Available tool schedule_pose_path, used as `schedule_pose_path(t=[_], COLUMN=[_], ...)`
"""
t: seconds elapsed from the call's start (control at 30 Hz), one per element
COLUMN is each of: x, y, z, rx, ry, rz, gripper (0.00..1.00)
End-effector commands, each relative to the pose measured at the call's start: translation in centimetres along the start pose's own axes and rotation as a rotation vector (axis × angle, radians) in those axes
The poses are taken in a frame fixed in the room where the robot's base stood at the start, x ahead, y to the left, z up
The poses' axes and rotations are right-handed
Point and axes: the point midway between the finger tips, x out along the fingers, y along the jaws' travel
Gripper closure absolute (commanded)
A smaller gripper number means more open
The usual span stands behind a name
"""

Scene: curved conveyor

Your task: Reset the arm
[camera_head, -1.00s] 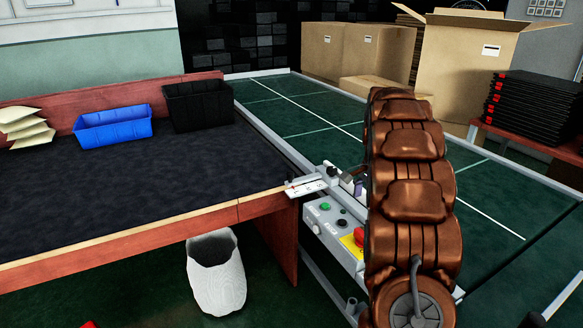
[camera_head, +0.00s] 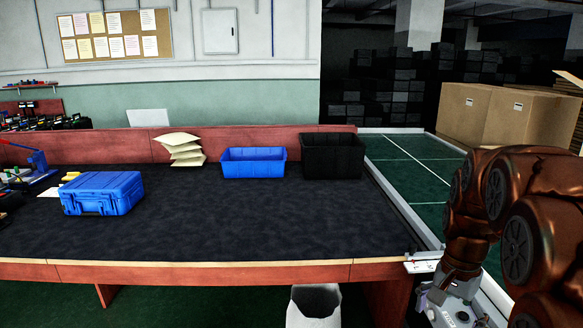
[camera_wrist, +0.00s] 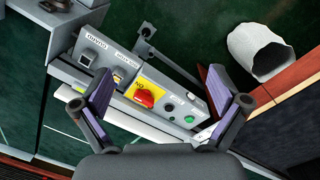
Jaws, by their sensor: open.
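My arm shows at the right of the head view, a copper-brown jointed arm bent downward. Its grey wrist end shows at the lower right, over the conveyor's near edge; the fingers are below the picture there. In the wrist view my gripper (camera_wrist: 160,112) is open and empty. Its two purple-padded fingers stand wide apart. Between and beyond them is the grey control box (camera_wrist: 142,88) with a red button (camera_wrist: 146,95) on a yellow plate and a green button. I cannot tell the exact gap between the fingers and the box.
The dark-topped table (camera_head: 230,222) holds a blue case (camera_head: 102,193), a blue bin (camera_head: 252,163), a black bin (camera_head: 331,157) and stacked envelopes (camera_head: 182,150). The green conveyor (camera_head: 412,160) runs along the right. A white waste bin (camera_head: 313,303) stands below the table's front edge.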

Motion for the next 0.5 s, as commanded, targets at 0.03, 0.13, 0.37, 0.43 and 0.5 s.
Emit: schedule_pose_path(t=[0.03,0.13,0.37,0.43,0.5], x=[-0.5,-0.9,-1.1,-0.9,-0.8], y=[0.0,0.2,1.6,2.3,3.0], z=[2.0,5.3,12.6,14.7,16.7], rx=[-0.052,-0.154,-0.393,-0.467,-0.541], ry=[-0.005,-0.012,-0.031,-0.041,-0.043], rz=[0.005,0.011,0.024,0.030,0.032], gripper=[0.02,0.02,0.02,0.02,0.02])
